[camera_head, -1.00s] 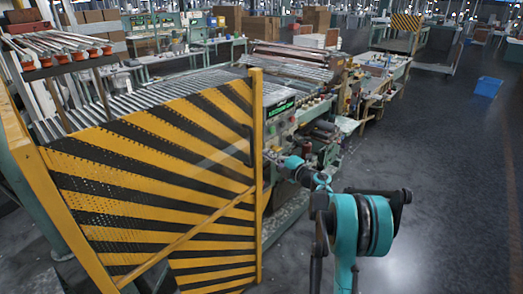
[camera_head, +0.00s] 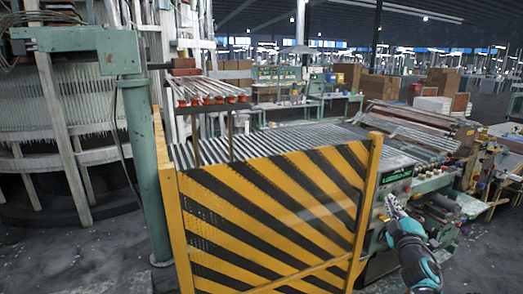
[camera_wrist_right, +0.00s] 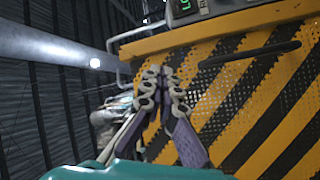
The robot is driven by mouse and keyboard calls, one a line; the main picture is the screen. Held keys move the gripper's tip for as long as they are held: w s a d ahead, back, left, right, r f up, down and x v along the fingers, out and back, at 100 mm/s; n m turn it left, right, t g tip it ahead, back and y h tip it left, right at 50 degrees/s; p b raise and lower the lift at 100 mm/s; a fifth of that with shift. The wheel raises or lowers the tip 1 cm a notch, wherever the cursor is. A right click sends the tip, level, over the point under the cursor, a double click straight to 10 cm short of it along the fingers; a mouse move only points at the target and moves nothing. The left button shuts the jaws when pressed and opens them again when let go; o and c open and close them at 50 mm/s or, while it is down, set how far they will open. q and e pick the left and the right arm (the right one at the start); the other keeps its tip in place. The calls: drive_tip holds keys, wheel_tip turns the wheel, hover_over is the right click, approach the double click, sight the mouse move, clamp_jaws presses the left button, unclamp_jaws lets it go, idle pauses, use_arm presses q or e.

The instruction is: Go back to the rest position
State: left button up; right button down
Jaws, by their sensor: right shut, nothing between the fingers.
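My right gripper (camera_head: 392,204) shows at the lower right of the head view, in front of the machine's control side. It is shut and empty. In the right wrist view the two linked fingers of the right gripper (camera_wrist_right: 163,88) meet at their tips, with nothing between them. The yellow and black striped guard panel (camera_wrist_right: 240,95) lies behind the fingers there. In the head view the striped panel (camera_head: 270,215) stands to the left of the right gripper. I cannot tell how far apart they are. My left gripper is not in view.
A green display (camera_head: 397,174) sits on the machine just above the right gripper. A rack with red-tipped glass tubes (camera_head: 207,92) stands behind the panel. A green post (camera_head: 146,170) rises at the left. Cardboard boxes (camera_head: 442,80) are stacked at the back. Dark floor (camera_head: 110,245) is clear at lower left.

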drive_tip(key=s+a+f+m+g+y, duration=0.1)
drive_tip(key=s+a+f+m+g, duration=0.2)
drive_tip(key=s+a+f, duration=0.4)
drive_tip(key=s+a+f+m+g+y, duration=0.1)
drive_tip(key=s+a+f+m+g, duration=0.2)
drive_tip(key=s, duration=1.1)
drive_tip(key=s+a+f+m+g+y, duration=0.1)
drive_tip(key=s+a+f+m+g, duration=0.3)
drive_tip(key=s+a+f, duration=0.6)
wheel_tip(320, 180, down, 3)
drive_tip(key=shift+s+a+r+g, duration=0.1)
drive_tip(key=shift+s+a+g, duration=0.2)
drive_tip(key=shift+a+g, duration=0.75)
drive_tip(key=shift+d, duration=0.2)
